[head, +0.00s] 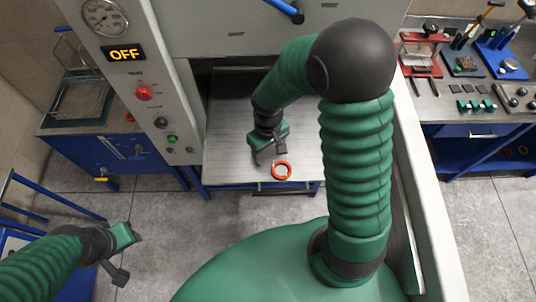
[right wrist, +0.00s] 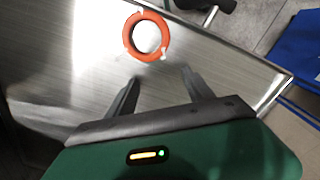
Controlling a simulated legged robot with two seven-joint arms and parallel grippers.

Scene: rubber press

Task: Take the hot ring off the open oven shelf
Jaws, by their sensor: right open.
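The orange-red ring (head: 281,178) lies flat near the front edge of the pulled-out metal oven shelf (head: 228,150). In the right wrist view the ring (right wrist: 128,38) lies ahead of the fingertips, on the bare shiny shelf (right wrist: 60,60). It has small pale marks on its rim. My right gripper (head: 267,158) is over the shelf, just behind and left of the ring. In the right wrist view its two fingers (right wrist: 161,74) are apart with nothing between them. My left gripper (head: 128,256) hangs over the floor at lower left; its jaw gap is not clear.
The oven front carries a gauge (head: 104,17), a display reading OFF (head: 124,54) and a red button (head: 143,93). A shelf handle (head: 285,188) runs along the front. A blue cart with a wire basket (head: 80,100) stands left. A workbench with tools (head: 470,105) stands right.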

